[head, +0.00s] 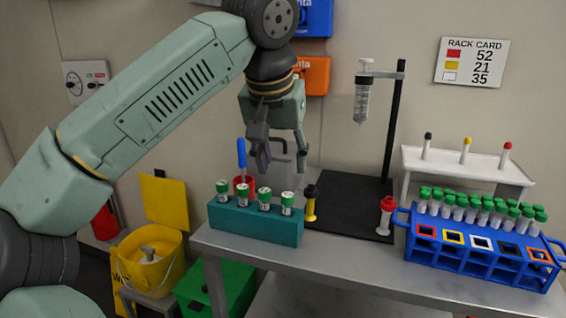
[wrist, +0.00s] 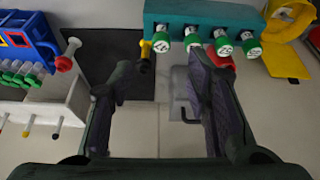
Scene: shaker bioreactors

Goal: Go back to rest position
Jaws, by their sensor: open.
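My gripper (head: 282,165) is open and empty, held in the air above the bench, behind the teal rack. In the wrist view its two fingers (wrist: 160,80) stand wide apart with nothing between them. The teal rack (head: 255,226) holds several green-capped tubes upright and also shows at the top of the wrist view (wrist: 205,12). A blue-handled tool in a red cup (head: 241,184) stands behind the rack, partly hidden.
The blue rack (head: 480,262) with several green-capped tubes stands at the bench's right. A black stand (head: 394,125) holds a syringe-like tube (head: 362,100). A white shelf (head: 470,172) stands behind. A yellow bin (head: 150,268) is on the left. The black mat (head: 345,195) is mostly clear.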

